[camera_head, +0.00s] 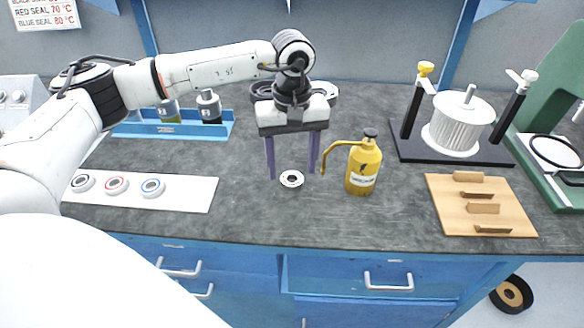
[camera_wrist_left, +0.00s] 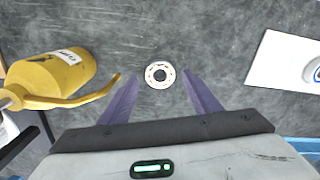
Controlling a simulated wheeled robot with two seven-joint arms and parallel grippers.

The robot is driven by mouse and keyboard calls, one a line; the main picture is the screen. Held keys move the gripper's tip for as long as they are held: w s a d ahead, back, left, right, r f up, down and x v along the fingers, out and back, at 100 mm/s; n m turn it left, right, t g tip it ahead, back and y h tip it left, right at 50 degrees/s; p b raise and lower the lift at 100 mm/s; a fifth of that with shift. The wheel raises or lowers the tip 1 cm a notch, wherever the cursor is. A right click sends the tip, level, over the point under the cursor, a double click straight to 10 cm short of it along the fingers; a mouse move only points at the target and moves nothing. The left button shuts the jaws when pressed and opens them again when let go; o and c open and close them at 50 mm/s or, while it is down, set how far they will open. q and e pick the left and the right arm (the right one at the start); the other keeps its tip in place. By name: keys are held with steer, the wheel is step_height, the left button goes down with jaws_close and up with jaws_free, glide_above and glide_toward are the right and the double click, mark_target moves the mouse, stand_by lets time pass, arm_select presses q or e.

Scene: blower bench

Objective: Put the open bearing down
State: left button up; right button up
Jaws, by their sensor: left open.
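The open bearing (camera_head: 291,179) is a small pale ring with a dark centre, lying flat on the dark bench top. In the left wrist view the bearing (camera_wrist_left: 160,75) shows coloured specks around its ring and sits just beyond the fingertips, midway between them. My left gripper (camera_head: 293,176) points down over it with its two purple fingers apart, one on each side of the bearing. In the left wrist view my left gripper (camera_wrist_left: 158,78) is open and empty. My right gripper is not in view.
A yellow oil can (camera_head: 363,167) stands close right of the gripper. A white strip (camera_head: 198,191) with black, red and blue sealed bearings lies left. A wooden board (camera_head: 450,215) and a black fixture (camera_head: 400,141) with a white rotor stand right. A blue rack (camera_head: 163,130) is behind left.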

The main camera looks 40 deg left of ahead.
arm_select(q)
step_height(320, 180, up, 10)
steer(key=shift+r, duration=0.25)
stand_by(0.6)
